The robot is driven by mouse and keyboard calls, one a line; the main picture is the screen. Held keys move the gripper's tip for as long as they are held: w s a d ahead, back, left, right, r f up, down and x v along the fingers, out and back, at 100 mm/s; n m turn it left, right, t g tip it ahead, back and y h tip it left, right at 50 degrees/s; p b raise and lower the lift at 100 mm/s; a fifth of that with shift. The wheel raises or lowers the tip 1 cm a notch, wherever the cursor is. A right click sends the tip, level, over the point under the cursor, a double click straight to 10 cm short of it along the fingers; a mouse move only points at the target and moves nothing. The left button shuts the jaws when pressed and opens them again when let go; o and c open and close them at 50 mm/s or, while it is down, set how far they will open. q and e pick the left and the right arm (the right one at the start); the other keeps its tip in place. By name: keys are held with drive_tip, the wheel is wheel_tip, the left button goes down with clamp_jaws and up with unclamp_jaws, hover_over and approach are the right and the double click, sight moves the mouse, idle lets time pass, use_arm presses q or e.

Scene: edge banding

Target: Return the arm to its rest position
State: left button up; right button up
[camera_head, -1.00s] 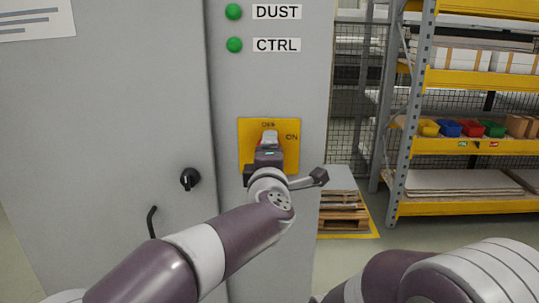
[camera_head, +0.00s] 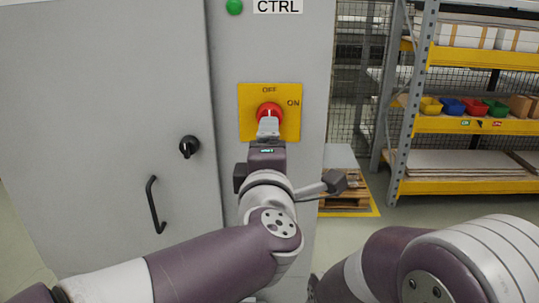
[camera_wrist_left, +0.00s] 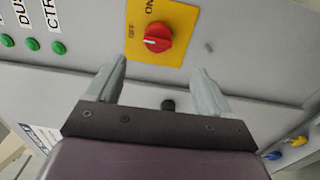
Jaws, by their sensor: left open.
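My left gripper (camera_head: 268,128) is in front of the grey cabinet, just below the red rotary switch (camera_head: 269,111) on its yellow plate (camera_head: 249,128). In the left wrist view the gripper (camera_wrist_left: 160,85) is open, with a clear gap between its fingers and nothing in it. The red switch (camera_wrist_left: 158,37) shows there beyond the fingertips, apart from them, with its white mark on the OFF side. My left arm comes up from the lower left. My right arm shows at the lower right, and its gripper is not in view.
The grey cabinet (camera_head: 110,90) has a black knob (camera_head: 189,147) and a black handle (camera_head: 155,204) on its door. A green CTRL lamp (camera_head: 234,7) sits above the switch. A shelf rack (camera_head: 470,124) with coloured bins and a pallet (camera_head: 343,198) stand to the right.

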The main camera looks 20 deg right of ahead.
use_arm(q)
drive_tip(key=w+a+f+m+g+y+p, duration=0.15)
drive_tip(key=a+f+m+g, duration=0.25)
drive_tip(key=a+f+m, duration=0.5)
drive_tip(key=a+f+m+g+p, duration=0.2)
drive_tip(key=a+f+m+g, duration=0.15)
drive_tip(key=a+f, duration=0.65)
drive_tip(key=s+a+f+m+g+y, duration=0.2)
drive_tip(key=s+a+f+g, duration=0.6)
drive_tip(key=s+a+f, duration=0.4)
drive_tip(key=s+f+y, duration=0.1)
drive_tip(key=s, duration=0.2)
drive_tip(key=shift+s+a+m+g, duration=0.15)
drive_tip(key=shift+s+m+g, duration=0.15)
drive_tip(key=shift+m+g, duration=0.05)
drive_tip(key=shift+y, duration=0.25)
